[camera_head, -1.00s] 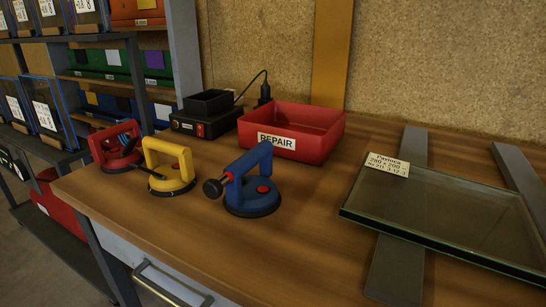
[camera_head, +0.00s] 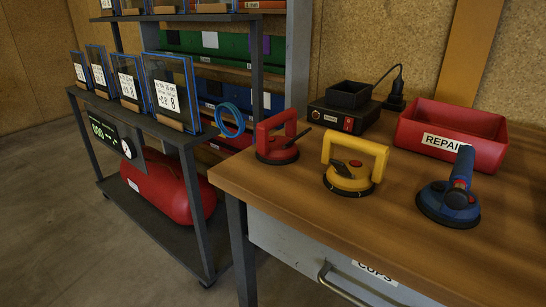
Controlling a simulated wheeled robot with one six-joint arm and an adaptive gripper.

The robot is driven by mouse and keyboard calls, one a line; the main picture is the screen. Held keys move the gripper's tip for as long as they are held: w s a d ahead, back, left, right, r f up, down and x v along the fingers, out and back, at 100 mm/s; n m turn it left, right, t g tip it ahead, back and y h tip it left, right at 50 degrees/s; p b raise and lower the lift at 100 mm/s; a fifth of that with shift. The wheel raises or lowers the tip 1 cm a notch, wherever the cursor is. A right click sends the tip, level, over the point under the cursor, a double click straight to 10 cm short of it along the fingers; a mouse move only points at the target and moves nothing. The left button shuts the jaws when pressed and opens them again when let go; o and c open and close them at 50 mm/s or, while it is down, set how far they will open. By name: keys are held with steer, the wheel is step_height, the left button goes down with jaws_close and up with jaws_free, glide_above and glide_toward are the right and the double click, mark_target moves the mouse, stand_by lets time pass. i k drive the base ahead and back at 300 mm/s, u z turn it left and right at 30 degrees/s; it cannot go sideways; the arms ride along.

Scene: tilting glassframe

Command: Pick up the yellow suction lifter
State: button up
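The yellow suction lifter (camera_head: 350,182) stands upright on the wooden bench near its front edge, with its arched handle on top and a dark rubber rim below. A red suction lifter (camera_head: 277,142) stands to its left at the bench's left end. A blue suction lifter (camera_head: 449,200) stands to its right. The three lifters are apart from each other. My gripper is not in view.
A red bin (camera_head: 480,150) labelled REPAIR and a black charger box (camera_head: 343,118) stand behind the lifters. The bench top (camera_head: 400,245) is clear in front. A dark shelf rack (camera_head: 190,137) with framed glass panes and a red tank (camera_head: 168,187) stands left of the bench.

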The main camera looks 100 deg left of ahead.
mark_target(364, 182)
steer(key=k, duration=1.15)
steer(key=u, duration=0.15)
